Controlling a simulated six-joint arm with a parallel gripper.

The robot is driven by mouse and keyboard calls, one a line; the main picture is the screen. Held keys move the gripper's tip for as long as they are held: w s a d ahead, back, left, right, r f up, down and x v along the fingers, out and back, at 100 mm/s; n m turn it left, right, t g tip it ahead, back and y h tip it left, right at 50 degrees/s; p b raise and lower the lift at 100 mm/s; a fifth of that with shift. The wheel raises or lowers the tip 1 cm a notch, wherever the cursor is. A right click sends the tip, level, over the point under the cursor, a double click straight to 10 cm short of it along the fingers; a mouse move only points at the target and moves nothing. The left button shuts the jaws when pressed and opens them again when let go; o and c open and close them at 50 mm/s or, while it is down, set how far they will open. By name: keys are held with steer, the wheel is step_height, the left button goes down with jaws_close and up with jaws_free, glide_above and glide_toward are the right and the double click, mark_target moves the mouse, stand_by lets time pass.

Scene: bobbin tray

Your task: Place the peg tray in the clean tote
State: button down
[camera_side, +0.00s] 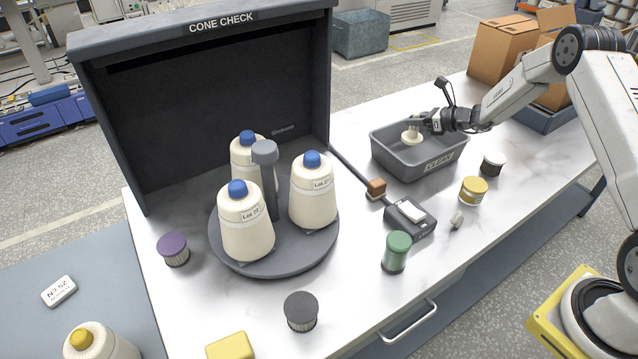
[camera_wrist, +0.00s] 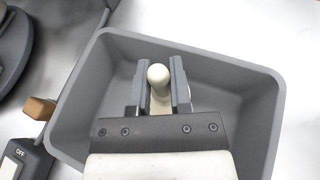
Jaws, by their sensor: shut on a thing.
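My gripper (camera_side: 418,124) is over the grey tote (camera_side: 435,164), which has a label on its front that I cannot read clearly. It is shut on a small cream piece with a rounded top (camera_wrist: 158,75); in the side view this cream piece (camera_side: 411,138) shows a wider lower part, inside the tote's outline. I cannot tell whether it touches the tote floor. The round grey peg tray (camera_side: 228,258) stands on the table before the dark booth, with a central grey handle (camera_side: 265,153) and three cream cones with blue tips (camera_side: 312,190). My gripper is well away from it.
Near the tote are a brown block (camera_side: 376,189), a small dark device (camera_side: 410,218), a yellow jar (camera_side: 473,190) and a dark jar with a white lid (camera_side: 493,164).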

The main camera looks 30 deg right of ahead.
mark_target(413, 130)
steer(key=shift+w+f, duration=0.2)
steer(key=shift+f, duration=1.6)
steer(key=shift+f, duration=0.15)
steer(key=c, duration=0.5)
jaws_free()
steer(key=shift+c, duration=0.2)
steer(key=v, duration=1.2)
steer(key=shift+d, duration=0.1)
